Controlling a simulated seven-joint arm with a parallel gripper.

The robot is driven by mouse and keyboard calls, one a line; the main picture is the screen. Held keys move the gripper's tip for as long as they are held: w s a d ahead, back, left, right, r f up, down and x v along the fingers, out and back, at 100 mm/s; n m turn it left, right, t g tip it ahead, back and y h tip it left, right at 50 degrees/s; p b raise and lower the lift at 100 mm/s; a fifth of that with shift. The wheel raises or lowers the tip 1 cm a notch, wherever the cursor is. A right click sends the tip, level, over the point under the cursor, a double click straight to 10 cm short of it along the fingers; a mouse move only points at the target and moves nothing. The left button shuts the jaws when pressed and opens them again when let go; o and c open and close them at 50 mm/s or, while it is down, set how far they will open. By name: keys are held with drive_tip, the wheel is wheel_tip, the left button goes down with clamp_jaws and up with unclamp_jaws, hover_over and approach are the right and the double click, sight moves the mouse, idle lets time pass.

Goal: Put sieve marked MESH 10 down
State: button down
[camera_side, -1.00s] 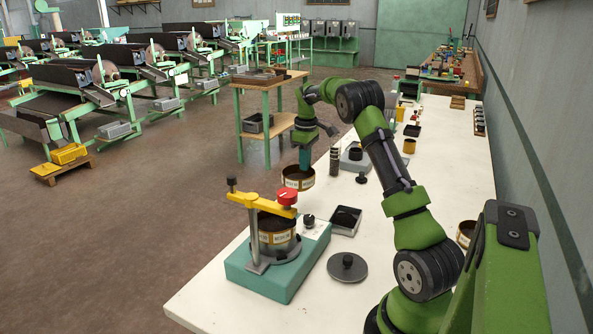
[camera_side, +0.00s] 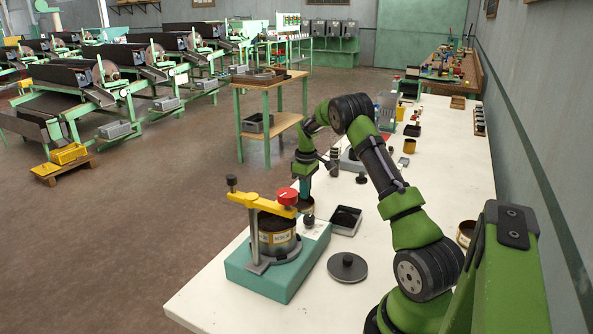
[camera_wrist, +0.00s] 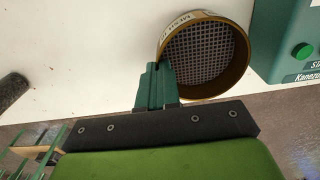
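The sieve (camera_wrist: 205,55) has a brass rim, a square wire mesh and a pale label whose print is tilted and hard to read in the wrist view. In the side view it shows as a small brown ring (camera_side: 306,204) just behind the shaker's red knob, partly hidden. My gripper (camera_wrist: 162,78) is shut on the sieve's rim at one side; in the side view its teal fingers (camera_side: 304,188) point down. The sieve is low, near the white table (camera_side: 425,190). I cannot tell whether it touches the tabletop.
The teal shaker (camera_side: 262,277), with a yellow clamp bar and a labelled sieve stack (camera_side: 277,238), stands close in front. A dark square pan (camera_side: 346,220) and a round grey lid (camera_side: 347,266) lie to the right. Another sieve ring (camera_side: 466,232) sits near the arm. The table's left edge is close.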

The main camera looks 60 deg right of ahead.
drive_tip(key=c, duration=1.8)
unclamp_jaws()
drive_tip(key=shift+f, duration=0.2)
drive_tip(key=o, duration=0.4)
drive_tip(key=shift+o, duration=0.2)
wheel_tip(320, 180, up, 12)
drive_tip(key=shift+r, duration=0.25)
drive_tip(key=shift+f, duration=0.15)
wheel_tip(320, 180, down, 12)
drive_tip(key=shift+r, duration=1.85)
